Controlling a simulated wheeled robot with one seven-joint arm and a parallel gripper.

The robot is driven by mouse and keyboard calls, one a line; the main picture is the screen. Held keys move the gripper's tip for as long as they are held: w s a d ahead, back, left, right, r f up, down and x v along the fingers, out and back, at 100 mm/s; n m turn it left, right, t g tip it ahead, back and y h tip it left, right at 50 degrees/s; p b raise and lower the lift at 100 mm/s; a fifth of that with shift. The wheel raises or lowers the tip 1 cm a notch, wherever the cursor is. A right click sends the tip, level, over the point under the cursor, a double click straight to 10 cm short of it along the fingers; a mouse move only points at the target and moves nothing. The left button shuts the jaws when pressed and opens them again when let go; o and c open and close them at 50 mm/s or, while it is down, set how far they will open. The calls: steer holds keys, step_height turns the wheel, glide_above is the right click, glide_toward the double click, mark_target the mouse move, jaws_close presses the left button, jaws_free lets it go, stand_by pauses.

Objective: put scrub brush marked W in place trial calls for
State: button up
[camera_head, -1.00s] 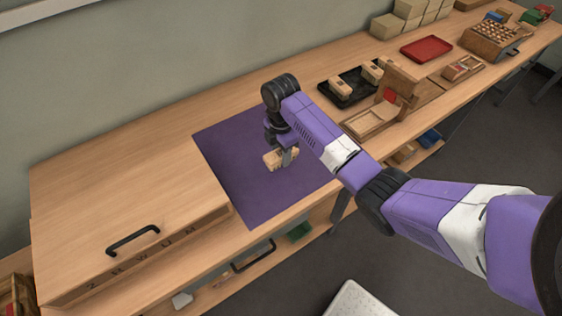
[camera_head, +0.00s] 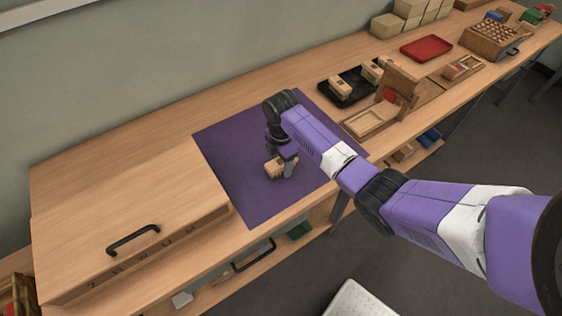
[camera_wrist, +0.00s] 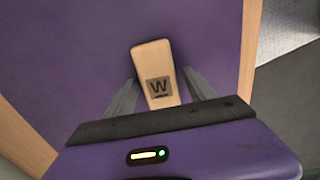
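The scrub brush marked W (camera_wrist: 157,75) is a pale wooden block with a dark W label on top. It also shows in the head view (camera_head: 275,169), on or just above the purple mat (camera_head: 240,178). My gripper (camera_wrist: 160,80) points down over the brush, with one finger on each side. Narrow gaps show between fingers and block, so it looks open around the brush. In the head view my gripper (camera_head: 283,165) partly hides the brush. Its bristles are hidden in the wrist view.
A wooden cabinet (camera_head: 120,190) with a black handle and marks along its front stands left of the mat. A black tray (camera_head: 350,98) with two similar blocks, a hinged wooden box (camera_head: 370,121) and a red tray (camera_head: 427,48) lie to the right. Most of the mat is bare.

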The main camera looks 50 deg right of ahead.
mark_target(281, 161)
step_height(281, 161, up, 12)
steer(key=b, duration=0.1)
steer(key=shift+r+b, duration=0.2)
steer(key=shift+b, duration=0.1)
stand_by(0.4)
stand_by(0.5)
